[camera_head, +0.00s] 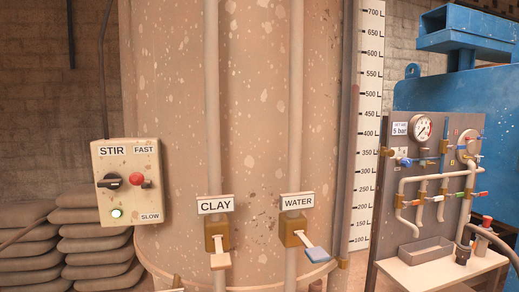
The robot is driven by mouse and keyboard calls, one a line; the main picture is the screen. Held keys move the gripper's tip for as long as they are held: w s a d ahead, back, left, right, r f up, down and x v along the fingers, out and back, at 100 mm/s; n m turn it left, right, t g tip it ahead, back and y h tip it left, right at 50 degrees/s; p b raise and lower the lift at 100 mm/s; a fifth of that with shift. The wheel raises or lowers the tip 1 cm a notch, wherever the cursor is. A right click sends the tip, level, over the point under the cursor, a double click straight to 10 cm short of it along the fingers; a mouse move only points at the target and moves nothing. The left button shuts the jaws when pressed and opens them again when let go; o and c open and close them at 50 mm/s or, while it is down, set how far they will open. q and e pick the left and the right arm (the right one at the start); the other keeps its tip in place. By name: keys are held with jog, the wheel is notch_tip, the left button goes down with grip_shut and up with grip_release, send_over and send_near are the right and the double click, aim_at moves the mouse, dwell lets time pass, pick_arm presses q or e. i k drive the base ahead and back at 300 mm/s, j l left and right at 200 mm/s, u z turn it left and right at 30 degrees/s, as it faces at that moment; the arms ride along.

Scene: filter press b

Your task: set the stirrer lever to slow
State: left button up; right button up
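The cream stirrer box (128,199) is at the left, in front of the large speckled tank. It carries a STIR label, a FAST label (144,150) at the upper right and a SLOW label (151,217) at the lower right. A lever with a red ball knob (137,179) sticks out between these two labels, roughly midway; its exact angle is hard to tell. To its left is a black rotary switch (109,181). Below that, a small lamp (117,213) glows green. Neither of my grippers shows in the head view.
The speckled tank (245,110) fills the middle. A CLAY valve (218,243) and a WATER valve (296,235) with a blue handle sit on pipes. A level scale (367,130) stands right of them. A gauge and valve panel (403,230) is at right. Stacked sacks (95,262) lie lower left.

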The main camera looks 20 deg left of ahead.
aim_at(137, 179)
jog(key=u, duration=1.45)
